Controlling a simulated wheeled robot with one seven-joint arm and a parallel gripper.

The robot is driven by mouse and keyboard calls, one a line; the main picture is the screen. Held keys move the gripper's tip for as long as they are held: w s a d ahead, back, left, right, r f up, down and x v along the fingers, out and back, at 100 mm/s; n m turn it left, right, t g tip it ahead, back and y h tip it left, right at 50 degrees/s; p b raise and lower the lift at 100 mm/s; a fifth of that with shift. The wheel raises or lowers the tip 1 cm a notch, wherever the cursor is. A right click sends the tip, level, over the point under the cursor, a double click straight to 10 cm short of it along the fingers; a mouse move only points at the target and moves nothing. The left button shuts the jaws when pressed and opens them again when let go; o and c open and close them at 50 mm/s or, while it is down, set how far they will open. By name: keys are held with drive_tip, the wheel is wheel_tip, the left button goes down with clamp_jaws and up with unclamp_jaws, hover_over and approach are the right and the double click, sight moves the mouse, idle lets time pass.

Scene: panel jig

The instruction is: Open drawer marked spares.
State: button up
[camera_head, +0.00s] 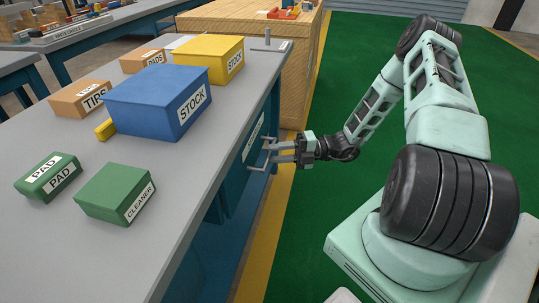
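A blue drawer front (240,180) is on the right side of the grey-topped bench, seen at a steep angle. It carries a white label (253,137) whose word is too slanted and small to read, so I cannot tell whether it says spares. A grey bar handle (257,169) stands out from this front, and the drawer looks shut. My gripper (270,152) reaches in from the right at the handle. Its two fingers are apart, with their tips at or very near the bar. I cannot tell whether they touch it.
On the bench top (215,150) stand a blue STOCK box (150,105), a yellow box (212,55), orange boxes (82,98) and green boxes (115,193). A wooden crate or bench (250,25) stands beyond.

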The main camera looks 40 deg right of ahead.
drive_tip(key=shift+x, duration=1.3)
clamp_jaws()
